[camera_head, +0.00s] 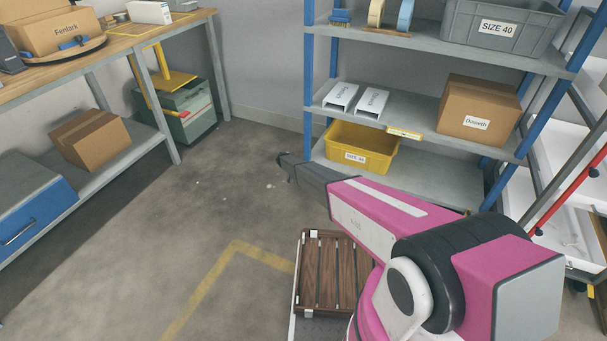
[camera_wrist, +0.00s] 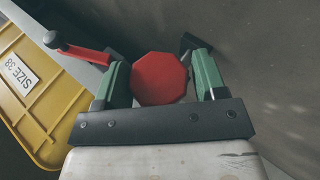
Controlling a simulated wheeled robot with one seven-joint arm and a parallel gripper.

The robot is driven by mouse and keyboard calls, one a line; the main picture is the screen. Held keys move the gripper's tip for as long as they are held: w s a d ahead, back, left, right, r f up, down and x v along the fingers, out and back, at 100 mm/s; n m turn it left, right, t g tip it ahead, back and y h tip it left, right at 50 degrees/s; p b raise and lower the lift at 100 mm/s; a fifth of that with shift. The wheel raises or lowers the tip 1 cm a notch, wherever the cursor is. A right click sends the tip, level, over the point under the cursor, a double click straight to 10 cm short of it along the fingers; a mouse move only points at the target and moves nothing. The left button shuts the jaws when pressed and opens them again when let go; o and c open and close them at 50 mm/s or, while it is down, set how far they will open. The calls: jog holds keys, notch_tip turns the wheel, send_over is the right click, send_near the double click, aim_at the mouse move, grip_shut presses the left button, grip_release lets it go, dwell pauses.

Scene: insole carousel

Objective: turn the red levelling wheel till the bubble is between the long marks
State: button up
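The left finger is very close to the wheel; a narrow gap seems to show on the right. In the head view my gripper (camera_head: 286,168) is low, left of the shelf rack's front post, and the wheel is not visible there. A yellow spirit level (camera_head: 405,133) sits on the middle shelf's front edge. Its bubble and marks are too small to read.
A red arm with a grey knob (camera_wrist: 75,49) lies left of the wheel. A yellow SIZE 38 bin (camera_wrist: 40,90) is close by; it stands on the low shelf (camera_head: 362,149). A slatted wooden pallet (camera_head: 335,272) is at lower middle. The floor (camera_head: 190,215) left of my arm is clear.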

jog(key=shift+o, duration=0.6)
jog(key=shift+a+r, duration=0.1)
jog(key=shift+r, duration=0.05)
jog(key=v, duration=1)
jog(key=shift+a+r, duration=0.15)
jog(key=shift+r, duration=0.05)
jog(key=s+d+r+g+y, duration=0.3)
jog(key=s+d+r+y, duration=0.3)
jog(key=s+d+r, duration=2.6)
jog(key=s+d+r+y, duration=0.1)
jog(key=s+r, duration=0.2)
jog(key=s, duration=0.3)
jog(key=s+d+r, duration=0.2)
jog(key=s+r, duration=0.1)
jog(key=s, duration=0.3)
jog(key=s+d+r+n+y, duration=0.1)
jog(key=s+r, duration=0.2)
jog(key=s, duration=0.3)
jog(key=shift+s+d+t+y, duration=0.3)
jog(key=shift+s+d+t, duration=0.05)
jog(key=shift+d+t, duration=0.05)
